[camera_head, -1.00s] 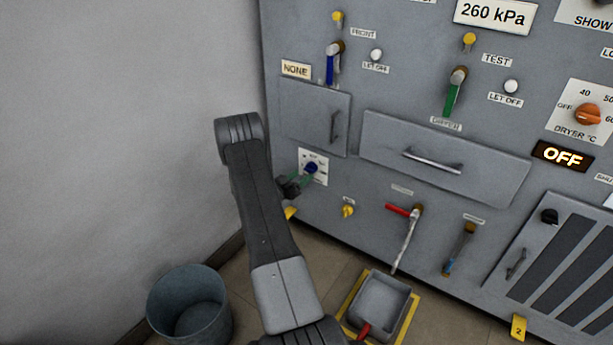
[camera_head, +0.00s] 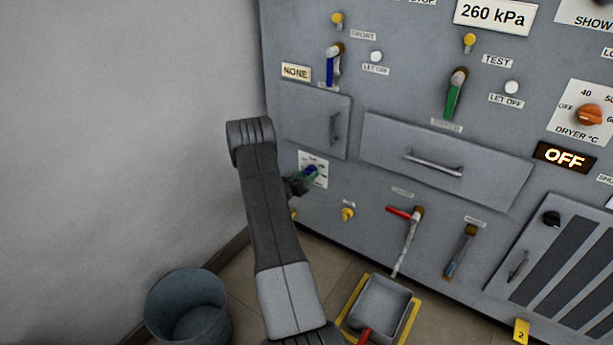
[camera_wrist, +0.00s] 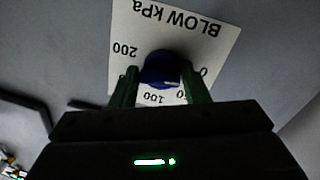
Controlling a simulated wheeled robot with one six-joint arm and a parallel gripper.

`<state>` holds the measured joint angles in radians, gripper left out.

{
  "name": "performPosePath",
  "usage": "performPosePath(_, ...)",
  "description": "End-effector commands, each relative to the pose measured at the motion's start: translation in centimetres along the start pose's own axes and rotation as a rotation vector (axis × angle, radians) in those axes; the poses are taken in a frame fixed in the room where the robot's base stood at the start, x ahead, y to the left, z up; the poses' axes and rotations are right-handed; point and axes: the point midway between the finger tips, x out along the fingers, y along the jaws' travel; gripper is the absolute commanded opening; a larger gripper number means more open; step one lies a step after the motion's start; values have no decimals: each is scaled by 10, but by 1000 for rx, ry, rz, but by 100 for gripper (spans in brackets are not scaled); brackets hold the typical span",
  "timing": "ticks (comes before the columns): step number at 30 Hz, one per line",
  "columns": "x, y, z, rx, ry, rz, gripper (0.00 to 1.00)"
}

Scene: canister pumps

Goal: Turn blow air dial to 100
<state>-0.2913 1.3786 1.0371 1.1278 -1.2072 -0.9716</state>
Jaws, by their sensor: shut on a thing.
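The blow air dial (camera_wrist: 161,70) is a blue knob on a white plate (camera_wrist: 205,25) marked BLOW kPa, with 200, 100, 50 and 0 readable upside down in the wrist view. A pale pointer mark on the knob's lower right lies near the 50, partly hidden. My gripper (camera_wrist: 160,86) has its green fingers on either side of the knob, shut on it. In the head view the dial (camera_head: 310,172) sits at the panel's lower left, with my gripper (camera_head: 305,178) at it and my arm partly covering that area.
A drawer (camera_head: 470,175) and a small door (camera_head: 312,115) with handles are near the dial. A yellow knob (camera_head: 348,214) and a red-handled lever (camera_head: 400,211) are to its right. A bucket (camera_head: 190,310) and a tray (camera_head: 380,305) stand on the floor.

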Motion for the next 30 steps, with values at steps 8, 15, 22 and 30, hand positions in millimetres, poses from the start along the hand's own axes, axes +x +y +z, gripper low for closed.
performPosePath(8, 0, -2, 0, 67, -6, -7, 19)
performPosePath(15, 0, -3, 0, 234, -26, -14, 19)
performPosePath(22, 0, -3, -1, 448, -50, -24, 19)
performPosePath(30, 0, -3, -3, 704, -81, -36, 19)
